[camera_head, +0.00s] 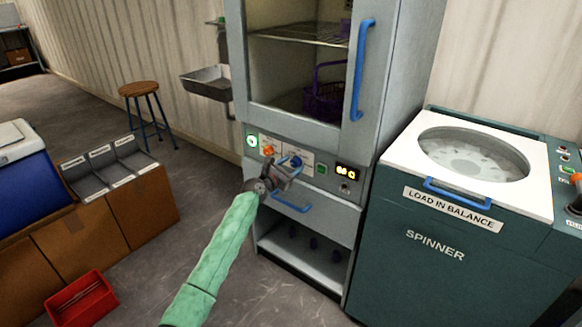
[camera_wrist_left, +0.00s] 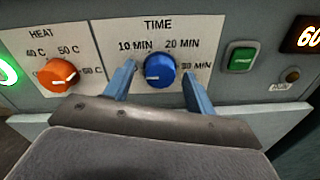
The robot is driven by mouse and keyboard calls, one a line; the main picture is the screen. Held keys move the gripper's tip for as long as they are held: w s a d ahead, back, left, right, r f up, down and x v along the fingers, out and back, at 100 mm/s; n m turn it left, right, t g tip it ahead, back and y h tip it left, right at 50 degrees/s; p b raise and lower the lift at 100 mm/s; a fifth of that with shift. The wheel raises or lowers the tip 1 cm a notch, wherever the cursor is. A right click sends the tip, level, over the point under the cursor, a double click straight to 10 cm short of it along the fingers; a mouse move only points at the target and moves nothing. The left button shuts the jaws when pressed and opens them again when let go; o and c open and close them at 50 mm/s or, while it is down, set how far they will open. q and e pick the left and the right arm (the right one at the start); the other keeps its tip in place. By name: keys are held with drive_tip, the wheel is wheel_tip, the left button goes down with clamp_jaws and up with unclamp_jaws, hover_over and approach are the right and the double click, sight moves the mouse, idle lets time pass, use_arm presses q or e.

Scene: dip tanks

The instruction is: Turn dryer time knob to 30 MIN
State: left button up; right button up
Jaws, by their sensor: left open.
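The blue dryer time knob (camera_wrist_left: 159,70) sits on a white TIME plate (camera_wrist_left: 158,24) marked 10 MIN, 20 MIN and 30 MIN. A pale mark shows on the knob's left side, but I cannot tell which label it points to. My left gripper (camera_wrist_left: 158,84) is open, with one blue finger on each side of the knob. I cannot tell whether the fingers touch it. In the head view my left gripper (camera_head: 288,168) is at the dryer's (camera_head: 310,140) control panel and partly covers the TIME plate. My right gripper is not in view.
An orange heat knob (camera_wrist_left: 58,75) is left of the time knob. A green button (camera_wrist_left: 240,58) and a lit display (camera_wrist_left: 303,36) are on the right. A blue drawer handle (camera_head: 291,204) is below the panel. The spinner (camera_head: 440,240) stands right of the dryer.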

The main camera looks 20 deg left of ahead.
use_arm(q)
drive_tip(key=c, duration=1)
drive_tip(key=shift+o, duration=0.2)
